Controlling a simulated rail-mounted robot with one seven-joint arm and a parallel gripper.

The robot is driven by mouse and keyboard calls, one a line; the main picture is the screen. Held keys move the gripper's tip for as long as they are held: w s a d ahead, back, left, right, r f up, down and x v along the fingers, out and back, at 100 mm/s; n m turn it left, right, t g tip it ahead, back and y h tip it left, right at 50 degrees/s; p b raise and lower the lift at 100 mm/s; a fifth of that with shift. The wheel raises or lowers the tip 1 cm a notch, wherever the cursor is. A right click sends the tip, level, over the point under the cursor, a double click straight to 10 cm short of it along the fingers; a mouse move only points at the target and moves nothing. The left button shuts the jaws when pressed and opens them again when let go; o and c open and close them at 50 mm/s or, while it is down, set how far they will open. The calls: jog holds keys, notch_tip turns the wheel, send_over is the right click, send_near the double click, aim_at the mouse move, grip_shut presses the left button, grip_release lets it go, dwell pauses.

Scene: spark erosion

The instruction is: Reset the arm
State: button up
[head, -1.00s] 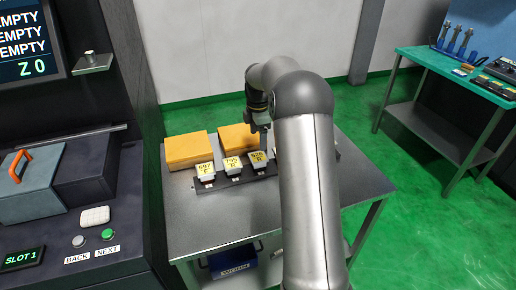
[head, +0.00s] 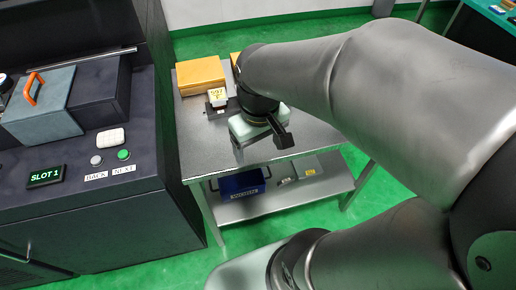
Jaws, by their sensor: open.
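My arm reaches in from the right and folds over the table. My gripper (head: 261,142) hangs above the front part of the steel table (head: 205,150), with its dark fingers apart. I see nothing held between them. A labelled block marked 597 (head: 217,98) sits on the dark rack just behind and left of my gripper. The rest of the rack is hidden behind my gripper and arm.
A yellow box (head: 201,74) stands at the table's back left; a second (head: 235,60) is mostly hidden. A blue bin (head: 242,184) and small parts (head: 309,172) lie on the lower shelf. The dark machine (head: 130,220) with BACK and NEXT buttons stands close on the left.

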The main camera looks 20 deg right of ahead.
jog(key=shift+m, duration=0.9)
jog(key=s, duration=0.1)
jog(key=s+f, duration=0.1)
jog(key=s, duration=0.2)
jog(key=shift+a+f, duration=0.35)
jog(key=shift+f, duration=0.05)
jog(key=shift+s, duration=0.1)
